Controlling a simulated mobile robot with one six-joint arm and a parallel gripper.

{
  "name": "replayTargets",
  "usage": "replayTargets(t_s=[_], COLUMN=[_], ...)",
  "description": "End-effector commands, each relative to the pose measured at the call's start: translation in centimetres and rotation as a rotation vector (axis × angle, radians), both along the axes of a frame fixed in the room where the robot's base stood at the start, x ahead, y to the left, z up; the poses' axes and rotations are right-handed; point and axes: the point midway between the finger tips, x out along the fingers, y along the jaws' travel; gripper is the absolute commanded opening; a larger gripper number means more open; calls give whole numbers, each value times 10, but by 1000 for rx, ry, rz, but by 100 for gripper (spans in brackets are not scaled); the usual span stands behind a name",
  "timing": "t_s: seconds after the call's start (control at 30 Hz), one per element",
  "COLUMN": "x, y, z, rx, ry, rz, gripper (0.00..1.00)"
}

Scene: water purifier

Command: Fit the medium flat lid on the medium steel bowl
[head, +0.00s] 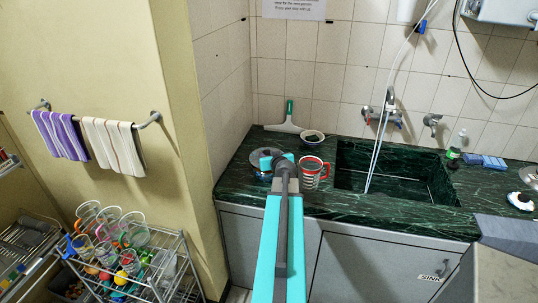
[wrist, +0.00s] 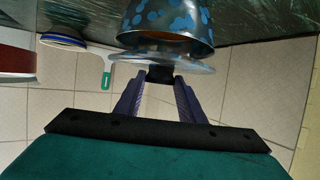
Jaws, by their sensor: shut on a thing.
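My gripper (wrist: 160,76) is shut on the dark knob of the flat lid (wrist: 190,67), a pale, see-through-looking disc. The steel bowl (wrist: 165,18), with blue spots, stands on the counter; the wrist view shows it upside down at the top. The lid is close over the bowl's opening, with part of the brownish inside showing between rim and lid. I cannot tell whether they touch. In the head view my gripper (head: 278,160) is over the counter's left part, partly hiding the lid (head: 256,158) and the bowl below.
A red-and-white mug (head: 312,174) stands just right of my gripper. A small bowl (head: 312,137) and a green-handled squeegee (head: 287,118) are behind, by the tiled wall. The sink (head: 390,175) lies to the right. A rack (head: 130,265) of cups stands at the lower left.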

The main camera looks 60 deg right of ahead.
Motion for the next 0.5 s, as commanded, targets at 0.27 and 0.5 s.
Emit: replayTargets(t_s=[0.27, 0.5], x=[0, 1], y=[0, 1], z=[-14, -21], rx=[0, 0], ry=[0, 0], rz=[0, 1], gripper=[12, 12])
